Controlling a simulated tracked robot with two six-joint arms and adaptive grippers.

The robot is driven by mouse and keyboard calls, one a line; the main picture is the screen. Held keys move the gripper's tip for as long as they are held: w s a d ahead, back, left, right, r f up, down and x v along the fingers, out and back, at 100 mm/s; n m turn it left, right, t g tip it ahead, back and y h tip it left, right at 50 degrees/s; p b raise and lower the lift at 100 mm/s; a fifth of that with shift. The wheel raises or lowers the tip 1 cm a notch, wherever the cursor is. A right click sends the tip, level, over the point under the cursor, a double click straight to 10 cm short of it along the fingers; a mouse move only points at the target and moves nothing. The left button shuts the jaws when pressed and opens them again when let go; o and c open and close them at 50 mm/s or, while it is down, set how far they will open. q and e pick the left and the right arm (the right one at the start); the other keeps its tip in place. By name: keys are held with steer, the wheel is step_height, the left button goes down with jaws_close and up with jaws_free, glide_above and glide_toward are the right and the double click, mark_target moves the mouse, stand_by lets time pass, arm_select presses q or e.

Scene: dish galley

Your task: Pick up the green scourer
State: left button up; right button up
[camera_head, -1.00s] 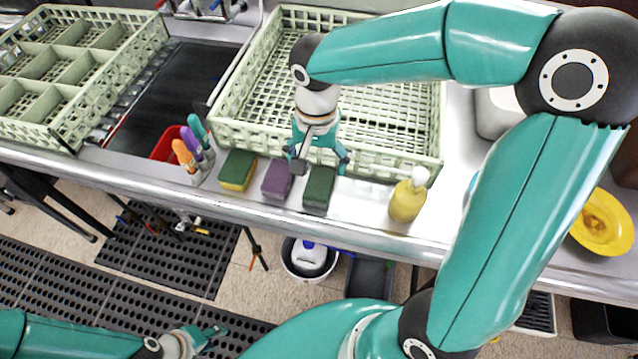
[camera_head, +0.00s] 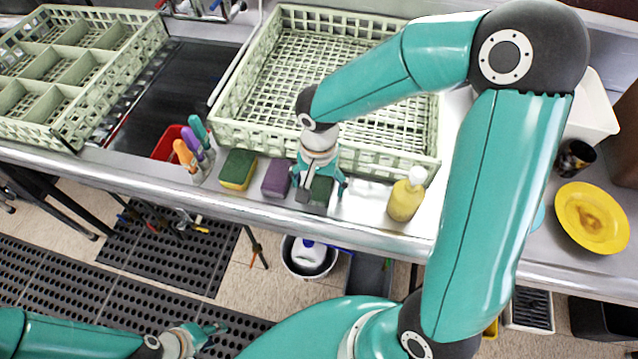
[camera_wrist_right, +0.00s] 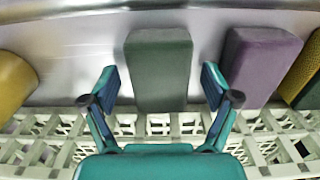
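The green scourer (camera_head: 320,192) is a dark green block lying on the metal counter's front strip, right of a purple scourer (camera_head: 276,179). My right gripper (camera_head: 318,186) is over it, pointing down, and partly hides it. In the right wrist view the green scourer (camera_wrist_right: 158,70) lies between and beyond the spread fingers of my right gripper (camera_wrist_right: 161,86), with a gap on each side. That gripper is open and empty. My left gripper (camera_head: 212,336) is low at the bottom left, away from the counter, with its fingers apart and nothing between them.
A yellow-and-green sponge (camera_head: 238,170) lies left of the purple scourer. A yellow soap bottle (camera_head: 406,198) stands to the right. A pale green dish rack (camera_head: 225,138) is close behind. A yellow plate (camera_head: 591,218) is far right.

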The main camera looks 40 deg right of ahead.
mark_target(319, 182)
steer(key=c, duration=0.8)
steer(key=shift+r, duration=0.2)
step_height(319, 182, up, 20)
steer(key=shift+f, duration=0.15)
steer(key=shift+o, duration=1.2)
steer(key=c, duration=0.4)
